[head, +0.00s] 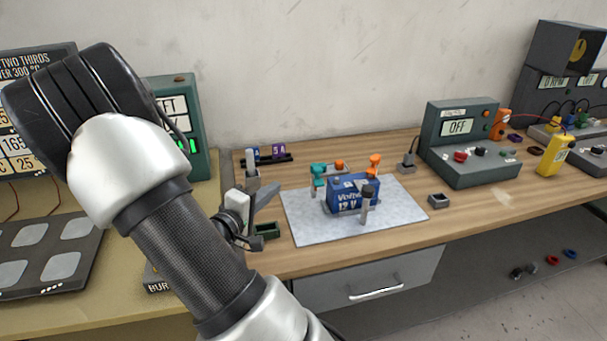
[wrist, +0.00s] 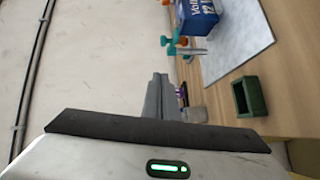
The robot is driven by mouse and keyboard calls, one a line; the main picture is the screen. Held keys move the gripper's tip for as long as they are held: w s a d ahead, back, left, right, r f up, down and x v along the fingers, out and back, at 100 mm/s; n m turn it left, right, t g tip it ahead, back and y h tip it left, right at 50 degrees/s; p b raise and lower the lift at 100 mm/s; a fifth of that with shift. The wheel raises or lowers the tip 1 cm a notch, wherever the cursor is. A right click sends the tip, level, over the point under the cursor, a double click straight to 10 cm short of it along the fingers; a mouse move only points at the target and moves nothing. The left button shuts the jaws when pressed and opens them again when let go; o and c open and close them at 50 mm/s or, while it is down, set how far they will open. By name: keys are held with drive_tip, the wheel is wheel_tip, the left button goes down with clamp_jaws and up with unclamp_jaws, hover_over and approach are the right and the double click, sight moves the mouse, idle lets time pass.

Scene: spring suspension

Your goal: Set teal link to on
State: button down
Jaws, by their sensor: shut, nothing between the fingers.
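The teal link (head: 318,176) stands at the left end of the blue 12 V battery block (head: 345,191), on a pale grey mat (head: 310,233). It also shows, small, near the top of the wrist view (wrist: 171,49), close to the battery (wrist: 200,18). Its exact setting is too small to tell. My gripper (head: 273,192) is shut and empty, left of the mat and apart from the teal link. In the wrist view its grey fingers (wrist: 160,82) lie together, below and left of the link.
A small green tray (head: 266,230) lies below my gripper. Orange parts (head: 374,161) stand by the battery. A grey upright piece (head: 251,166) is behind my gripper. A green meter reading OFF (head: 459,128) stands right. The wooden bench (head: 400,242) is clear in front of the mat.

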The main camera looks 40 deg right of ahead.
sight(317, 174)
drive_tip(key=s+b+x, duration=0.1)
drive_tip(key=s+x, duration=0.1)
drive_tip(key=x, duration=1)
drive_tip(key=shift+s+d+f, duration=0.2)
drive_tip(key=shift+d+f, duration=0.05)
drive_tip(key=shift+d, duration=0.5)
